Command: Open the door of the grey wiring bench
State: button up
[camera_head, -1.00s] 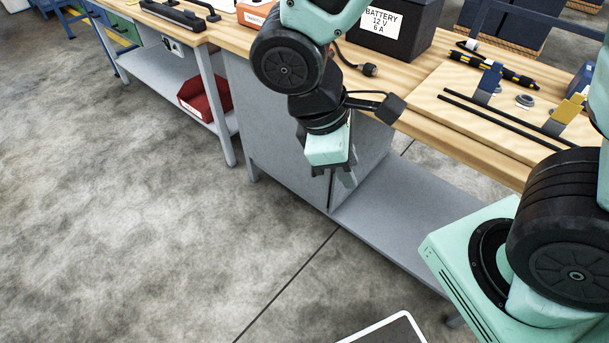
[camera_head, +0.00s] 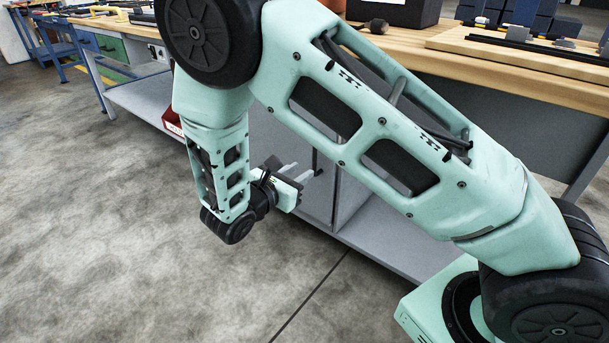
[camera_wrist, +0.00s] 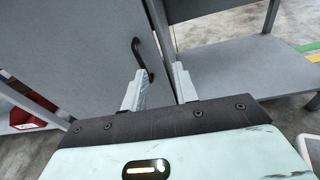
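The grey wiring bench has a wooden top (camera_head: 490,62) and a grey cabinet under it. Its grey door (camera_wrist: 85,50) fills the left of the wrist view and looks shut. A dark curved handle (camera_wrist: 142,60) stands out near the door's right edge. My gripper (camera_wrist: 159,70) is open and empty, its two pale fingers pointing at the cabinet. The handle shows just beyond the fingertips, near the left finger; I cannot tell whether they touch. In the head view my gripper (camera_head: 308,172) is in front of the cabinet, and my arm hides much of the cabinet.
A grey lower shelf (camera_wrist: 235,68) lies right of the cabinet. A red bin (camera_head: 172,122) sits on the neighbouring bench's shelf at left; red also shows at the wrist view's left edge (camera_wrist: 22,118). Open concrete floor lies in front of the benches.

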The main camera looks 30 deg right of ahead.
aim_at(314, 151)
jog(key=w+a+f+n+t+b, duration=0.2)
jog(key=w+f+t+b, duration=0.1)
jog(key=w+f, duration=0.15)
jog(key=b+x, duration=0.1)
jog(key=x, duration=0.4)
jog(key=b+x, duration=0.2)
jog(key=x, duration=0.3)
jog(key=s+b+x, duration=0.1)
jog(key=x, duration=0.4)
jog(key=shift+w+d+b, duration=0.15)
jog(key=shift+d+b, duration=0.25)
jog(key=shift+d, duration=0.2)
jog(key=shift+w+d+r, duration=0.1)
jog(key=shift+w+d, duration=0.25)
jog(key=shift+d, duration=0.2)
grip_shut()
